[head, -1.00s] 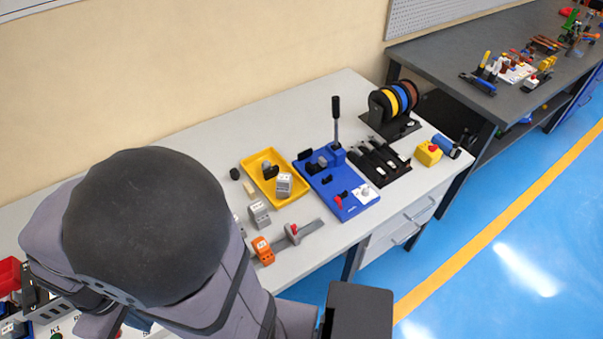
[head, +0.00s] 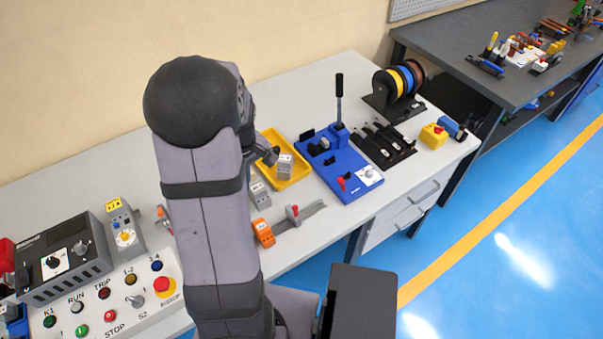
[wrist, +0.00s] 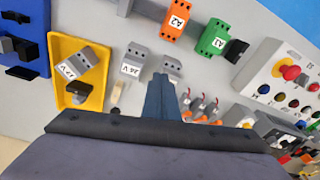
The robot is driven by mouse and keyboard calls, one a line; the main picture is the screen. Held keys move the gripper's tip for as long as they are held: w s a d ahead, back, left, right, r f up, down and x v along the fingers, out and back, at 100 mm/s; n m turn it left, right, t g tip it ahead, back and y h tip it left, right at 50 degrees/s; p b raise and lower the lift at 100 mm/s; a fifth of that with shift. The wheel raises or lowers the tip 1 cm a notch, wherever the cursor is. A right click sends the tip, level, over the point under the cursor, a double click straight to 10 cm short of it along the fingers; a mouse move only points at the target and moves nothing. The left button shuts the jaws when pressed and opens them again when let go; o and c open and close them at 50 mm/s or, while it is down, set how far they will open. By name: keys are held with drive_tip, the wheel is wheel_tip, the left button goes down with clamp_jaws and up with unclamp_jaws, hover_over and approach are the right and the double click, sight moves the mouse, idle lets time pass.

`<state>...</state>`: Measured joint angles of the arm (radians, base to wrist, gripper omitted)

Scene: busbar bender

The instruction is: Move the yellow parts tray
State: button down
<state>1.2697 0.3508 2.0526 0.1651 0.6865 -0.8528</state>
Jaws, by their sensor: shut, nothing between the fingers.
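The yellow parts tray (head: 296,178) lies on the grey bench, just left of the blue bending fixture (head: 345,186). My arm partly hides its left side in the head view. In the wrist view the tray (wrist: 95,98) is at the left, holding a grey labelled block (wrist: 80,64) and a black part (wrist: 77,92). My gripper (wrist: 160,95) shows as a blue-grey finger shape at the lower middle of the wrist view. It is shut and empty, to the right of the tray in that view. I cannot tell its height above the bench.
Grey blocks (wrist: 134,60) and a cream piece (wrist: 117,94) stand close beside the tray. An orange block (head: 263,232) and a rail (head: 312,211) lie in front. A control panel (head: 110,305) is at the left, and cable spools (head: 398,82) stand at the back right.

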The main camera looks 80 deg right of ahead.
drive_tip(key=s+d+f+m+b, duration=0.1)
drive_tip(key=s+d+f, duration=0.1)
drive_tip(key=s, duration=0.5)
drive_tip(key=s+d+f+m+b, duration=0.1)
drive_tip(key=s+d+f, duration=0.2)
drive_tip(key=s, duration=0.4)
drive_tip(key=s+d+f+h+b, duration=0.1)
drive_tip(key=s+d+f+b, duration=0.1)
drive_tip(key=s, duration=0.5)
drive_tip(key=shift+s+d+f+m, duration=0.15)
drive_tip(key=shift+d+f+m, duration=0.25)
drive_tip(key=shift+d+f, duration=0.2)
drive_tip(key=p, duration=0.4)
hover_over(303, 176)
drive_tip(key=shift+s+a+r, duration=0.1)
drive_tip(key=shift+s+a, duration=0.05)
drive_tip(key=shift+s, duration=0.05)
drive_tip(key=shift+f+p, duration=0.4)
drive_tip(key=shift+p, duration=0.3)
drive_tip(key=shift+f+b, duration=0.45)
drive_tip(key=shift+a+f, duration=0.15)
